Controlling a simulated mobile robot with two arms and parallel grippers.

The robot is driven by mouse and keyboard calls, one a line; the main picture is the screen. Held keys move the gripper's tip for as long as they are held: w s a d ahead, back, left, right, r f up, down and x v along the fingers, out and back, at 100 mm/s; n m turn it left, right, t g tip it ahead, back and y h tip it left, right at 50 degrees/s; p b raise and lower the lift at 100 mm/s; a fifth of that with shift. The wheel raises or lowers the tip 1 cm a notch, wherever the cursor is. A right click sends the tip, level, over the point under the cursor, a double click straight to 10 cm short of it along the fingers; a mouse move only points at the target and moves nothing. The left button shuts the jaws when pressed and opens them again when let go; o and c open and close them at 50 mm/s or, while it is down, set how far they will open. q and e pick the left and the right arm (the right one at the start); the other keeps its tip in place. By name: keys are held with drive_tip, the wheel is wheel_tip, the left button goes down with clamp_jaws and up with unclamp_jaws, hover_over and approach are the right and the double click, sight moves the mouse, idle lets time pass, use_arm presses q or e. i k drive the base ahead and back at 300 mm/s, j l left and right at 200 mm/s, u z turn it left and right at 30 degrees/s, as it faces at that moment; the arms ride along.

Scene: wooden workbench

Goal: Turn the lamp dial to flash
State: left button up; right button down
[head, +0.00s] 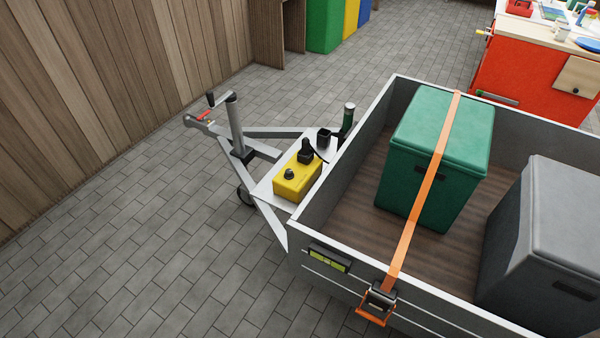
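A yellow box (297,181) sits on the pale plate of a trailer's drawbar, near the middle of the head view. A small dark round knob (289,174) is on its top face. A taller black part (306,152) stands at the box's far end. I cannot tell for sure whether the knob is the lamp dial, and its setting is too small to read. A dark green cylinder with a light top (348,117) stands upright behind the box, by the trailer's corner. Neither of my grippers is in view.
The grey trailer bed (340,165) holds a green box (437,150) under an orange strap (432,178) and a grey box (550,250). A jockey-wheel post (235,125) stands on the drawbar. A red workbench (530,80) is far right. Paved floor (130,230) at left is clear.

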sight(289, 174)
drive_tip(key=i+j+z, duration=0.1)
drive_tip(key=z, duration=0.35)
drive_tip(key=i+j+z, duration=0.15)
drive_tip(key=z, duration=0.35)
drive_tip(key=j+z, duration=0.15)
drive_tip(key=z, duration=0.3)
drive_tip(key=i, duration=0.05)
